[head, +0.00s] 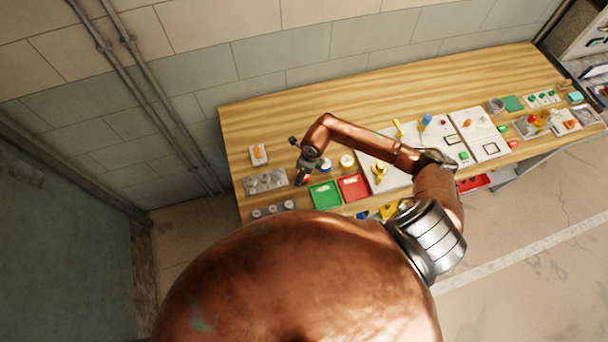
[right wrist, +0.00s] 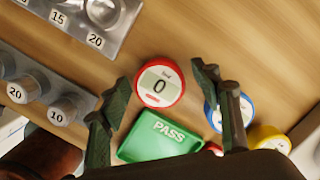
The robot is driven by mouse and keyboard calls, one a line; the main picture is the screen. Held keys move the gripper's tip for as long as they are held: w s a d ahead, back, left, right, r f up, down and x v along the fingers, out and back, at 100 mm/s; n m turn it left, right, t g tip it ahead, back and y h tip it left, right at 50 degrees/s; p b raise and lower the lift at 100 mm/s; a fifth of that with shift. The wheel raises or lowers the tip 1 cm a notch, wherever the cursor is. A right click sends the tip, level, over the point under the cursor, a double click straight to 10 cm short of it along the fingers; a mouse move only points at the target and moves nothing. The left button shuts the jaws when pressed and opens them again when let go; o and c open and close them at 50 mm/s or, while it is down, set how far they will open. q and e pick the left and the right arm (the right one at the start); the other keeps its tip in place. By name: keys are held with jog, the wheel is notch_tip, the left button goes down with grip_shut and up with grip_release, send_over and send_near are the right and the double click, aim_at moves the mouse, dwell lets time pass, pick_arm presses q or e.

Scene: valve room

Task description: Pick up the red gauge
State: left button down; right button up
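The red gauge (right wrist: 160,83), a round white dial with a red rim and the reading 0, lies on the wooden bench in the right wrist view. My right gripper (right wrist: 161,84) is open, its two dark fingers spread on the left and right of the gauge in that view. I cannot tell how far above the gauge the fingertips are. In the head view my right gripper (head: 304,168) hangs over the bench's left part and mostly hides the gauge. My left gripper is not in view.
The green PASS tray (right wrist: 158,146) is close beside the gauge. A blue-rimmed gauge (right wrist: 245,109), partly behind a finger, and a yellow one (right wrist: 268,139) lie to the right. Metal blocks with numbered weights (head: 265,181) are left. A red tray (head: 354,187) adjoins the green one.

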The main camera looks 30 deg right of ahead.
jog(key=c, duration=1.3)
jog(key=shift+w+r, duration=0.1)
jog(key=shift+r, duration=0.05)
